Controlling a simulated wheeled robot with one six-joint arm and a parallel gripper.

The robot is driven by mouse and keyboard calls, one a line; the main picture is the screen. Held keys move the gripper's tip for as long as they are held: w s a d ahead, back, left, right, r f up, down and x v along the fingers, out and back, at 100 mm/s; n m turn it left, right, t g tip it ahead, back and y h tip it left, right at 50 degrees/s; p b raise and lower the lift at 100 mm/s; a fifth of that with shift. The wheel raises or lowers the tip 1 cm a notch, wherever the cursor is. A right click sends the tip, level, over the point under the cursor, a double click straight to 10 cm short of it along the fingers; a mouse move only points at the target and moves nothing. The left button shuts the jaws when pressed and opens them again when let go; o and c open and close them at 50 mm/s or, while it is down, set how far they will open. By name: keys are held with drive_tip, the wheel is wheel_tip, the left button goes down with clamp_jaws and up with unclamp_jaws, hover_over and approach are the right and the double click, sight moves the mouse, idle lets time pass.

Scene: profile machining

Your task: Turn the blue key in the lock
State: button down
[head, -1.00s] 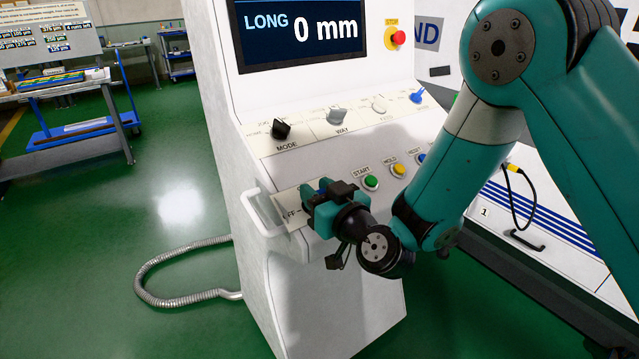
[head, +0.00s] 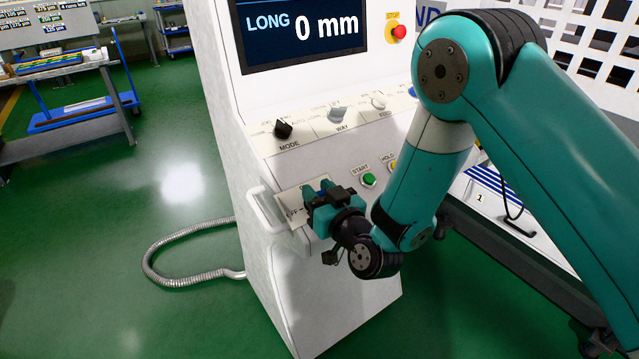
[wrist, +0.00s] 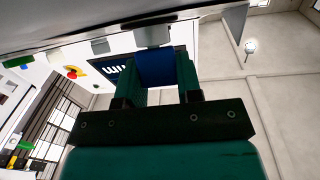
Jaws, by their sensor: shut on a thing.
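My gripper (head: 318,190) is at the lock plate on the lower front of the white machine console. In the wrist view, my gripper (wrist: 158,72) has its teal fingers shut on either side of the blue key (wrist: 156,68). The key meets a grey lock cylinder (wrist: 153,34) on the console face. In the head view only a sliver of blue shows between the fingers. The lock plate (head: 292,212) shows part of an "OFF" label to the left; my gripper hides the lock itself and the rest of the plate.
A white handle (head: 262,209) stands out just left of the lock plate. Above are the green START button (head: 369,180), the black MODE knob (head: 283,129) and the screen (head: 300,30) reading "LONG 0 mm". A grey hose (head: 185,282) lies on the open green floor.

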drive_tip(key=shift+r+m+t+h+p, duration=0.25)
drive_tip(key=shift+m+h+p, duration=0.4)
drive_tip(key=shift+p, duration=3.15)
drive_tip(key=shift+s+f+m+p, duration=0.1)
drive_tip(key=shift+f+m+p, duration=0.15)
drive_tip(key=shift+p, duration=0.9)
drive_tip(key=shift+m+h+p, duration=0.5)
drive_tip(key=shift+h+p, duration=0.05)
drive_tip(key=shift+p, duration=0.3)
drive_tip(key=shift+f+t+h, duration=0.1)
drive_tip(key=shift+t+h, duration=0.15)
drive_tip(key=shift+h, duration=0.05)
drive_tip(key=shift+d, duration=0.1)
drive_tip(key=c, duration=0.7)
unclamp_jaws()
drive_tip(key=shift+s, duration=0.1)
